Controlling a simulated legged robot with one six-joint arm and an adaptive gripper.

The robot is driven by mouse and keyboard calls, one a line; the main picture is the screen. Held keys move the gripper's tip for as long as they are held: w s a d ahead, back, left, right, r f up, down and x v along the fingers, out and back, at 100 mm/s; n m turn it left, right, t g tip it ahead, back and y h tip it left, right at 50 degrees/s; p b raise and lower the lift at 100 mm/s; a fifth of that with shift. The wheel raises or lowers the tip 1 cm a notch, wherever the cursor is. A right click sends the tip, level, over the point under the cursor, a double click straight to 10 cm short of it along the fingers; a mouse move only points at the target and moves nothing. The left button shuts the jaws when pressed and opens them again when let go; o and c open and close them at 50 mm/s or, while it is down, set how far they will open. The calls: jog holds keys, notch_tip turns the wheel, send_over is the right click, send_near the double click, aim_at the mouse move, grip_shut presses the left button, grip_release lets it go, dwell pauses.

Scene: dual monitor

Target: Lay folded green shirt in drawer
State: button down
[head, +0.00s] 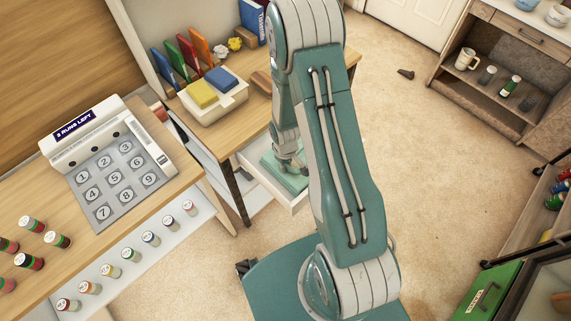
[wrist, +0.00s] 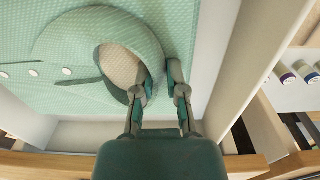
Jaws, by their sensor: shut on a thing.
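The folded green shirt (head: 291,183) lies inside the open white drawer (head: 266,181) under the desk in the head view. In the wrist view the shirt (wrist: 60,48) fills the upper left, with its round collar and white buttons showing. The drawer's side wall (wrist: 248,50) runs along its right side. My gripper (head: 286,164) reaches down into the drawer. In the wrist view my gripper's fingers (wrist: 160,85) are at the collar's right side, shut on a bit of the shirt's cloth. My arm hides part of the drawer in the head view.
The wooden desk (head: 239,127) above the drawer holds a tray (head: 214,101) with yellow and blue blocks and upright colored folders. A keypad board (head: 118,180) and several small jars stand on the left table. Open carpet (head: 430,150) lies to the right.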

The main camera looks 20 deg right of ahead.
jog(key=shift+a+f, duration=0.15)
jog(key=shift+a, duration=0.1)
jog(key=c, duration=0.7)
grip_release()
jog(key=shift+d, duration=0.1)
jog(key=s+a+r+m+t, duration=0.1)
jog(key=s+r, duration=0.1)
jog(key=r, duration=1.3)
jog(key=s+a+r+m+t, duration=0.1)
jog(key=s+a+r+t, duration=0.1)
jog(key=r, duration=1.4)
jog(key=s+r+t, duration=0.1)
jog(key=s+r, duration=0.2)
jog(key=s, duration=0.1)
jog(key=s+a+r+m, duration=0.1)
jog(key=s+r, duration=0.2)
jog(key=r, duration=0.1)
jog(key=s+a+r+m+t, duration=0.1)
jog(key=s+r, duration=0.2)
jog(key=s, duration=0.1)
jog(key=shift+s+r+t, duration=0.3)
jog(key=shift+r, duration=0.05)
